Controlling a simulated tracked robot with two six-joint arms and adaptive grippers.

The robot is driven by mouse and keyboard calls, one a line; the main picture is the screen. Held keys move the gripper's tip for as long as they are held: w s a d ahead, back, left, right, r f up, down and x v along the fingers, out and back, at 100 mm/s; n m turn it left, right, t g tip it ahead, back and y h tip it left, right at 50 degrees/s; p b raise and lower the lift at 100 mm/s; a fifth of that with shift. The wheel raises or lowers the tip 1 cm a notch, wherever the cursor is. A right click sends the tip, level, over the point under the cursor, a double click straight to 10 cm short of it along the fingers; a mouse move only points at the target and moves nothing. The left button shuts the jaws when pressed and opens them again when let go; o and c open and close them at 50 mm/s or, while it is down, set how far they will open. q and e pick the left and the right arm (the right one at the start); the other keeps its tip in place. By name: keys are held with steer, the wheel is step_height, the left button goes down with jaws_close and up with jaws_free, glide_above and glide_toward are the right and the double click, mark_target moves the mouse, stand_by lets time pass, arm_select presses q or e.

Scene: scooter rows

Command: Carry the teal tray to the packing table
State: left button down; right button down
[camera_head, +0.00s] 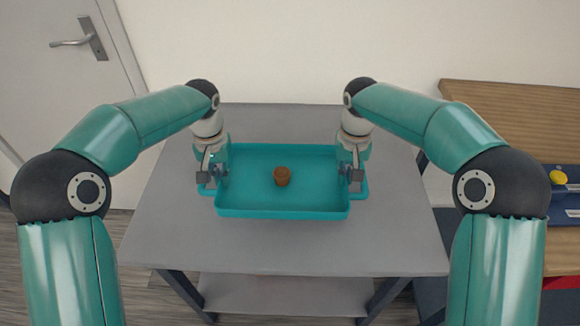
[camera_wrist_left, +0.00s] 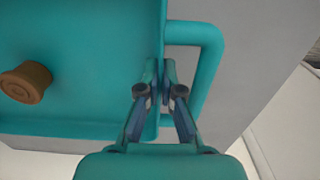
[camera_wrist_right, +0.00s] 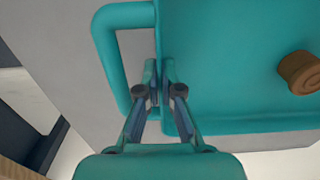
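The teal tray (camera_head: 240,205) is at the middle of the grey table, level, with a small brown round object (camera_head: 282,176) in it. I cannot tell whether its base touches the tabletop. My left gripper (camera_head: 212,175) is at the tray's left end; in the left wrist view its fingers (camera_wrist_left: 161,80) close on the end wall, inside the loop handle (camera_wrist_left: 212,60). My right gripper (camera_head: 353,175) is at the right end; in the right wrist view its fingers (camera_wrist_right: 160,80) close on that wall beside the other handle (camera_wrist_right: 105,50). Which table is the packing table is not marked.
The grey table (camera_head: 400,235) has bare room around the tray and a lower shelf. A wooden-topped table (camera_head: 500,97) stands to the right, with a blue container (camera_head: 560,210) and a yellow round thing (camera_head: 558,177) on it. A white door (camera_head: 60,90) is at the left.

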mark_target(224, 189)
arm_select(q)
steer(key=shift+f, duration=0.2)
arm_select(e)
steer(key=shift+f, duration=0.2)
